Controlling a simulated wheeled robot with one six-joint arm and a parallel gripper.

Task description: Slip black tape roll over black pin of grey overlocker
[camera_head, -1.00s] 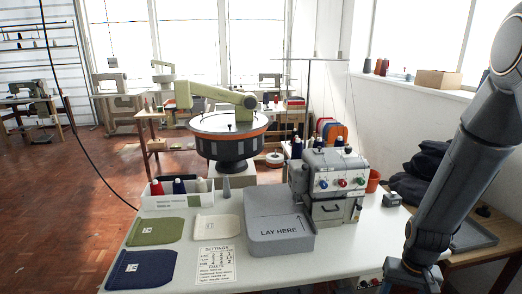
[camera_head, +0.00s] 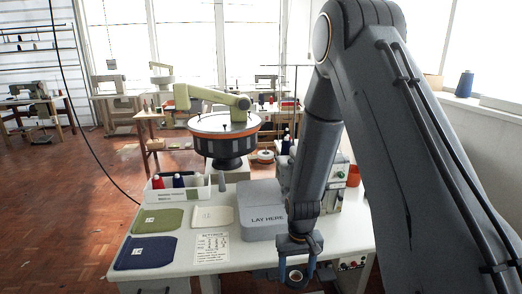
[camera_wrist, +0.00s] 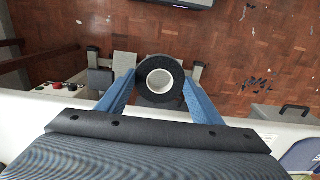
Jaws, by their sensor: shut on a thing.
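A black tape roll with a white core (camera_wrist: 160,62) is held between the two blue fingers of my gripper (camera_wrist: 161,80) in the wrist view. In the head view my gripper (camera_head: 296,262) is at the table's front edge, with the roll (camera_head: 296,283) at its lower end. The grey overlocker (camera_head: 335,188) stands on the white table behind my arm, which covers most of it. Its black pin cannot be made out. My gripper is in front of the overlocker, apart from it.
The grey "LAY HERE" block (camera_head: 262,196) lies left of my arm. Green (camera_head: 157,220) and blue (camera_head: 146,253) pieces, a settings card (camera_head: 212,244) and a thread box (camera_head: 178,196) are on the left of the white table (camera_head: 190,270).

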